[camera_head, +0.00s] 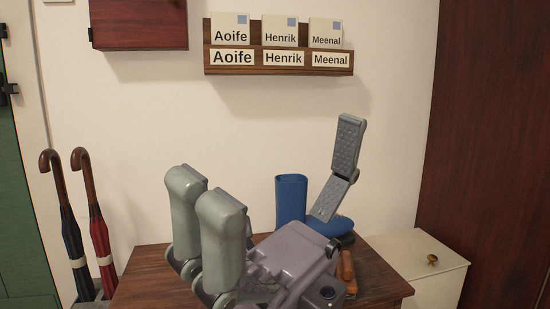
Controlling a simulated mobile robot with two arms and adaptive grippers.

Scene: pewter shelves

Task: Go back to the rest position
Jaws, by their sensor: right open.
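My right gripper (275,157) is in front of a brown wooden table (150,272), low in the middle of the head view. It is open, with two grey fingers on the left and one on the right, spread wide. My left gripper is not in view.
A blue boot (291,198) stands on the table behind my right gripper, partly hidden. A brown object (347,268) lies beside the palm. Two umbrellas (98,232) stand left. A wall rack (278,60) holds named envelopes. A white cabinet (425,262) stands right.

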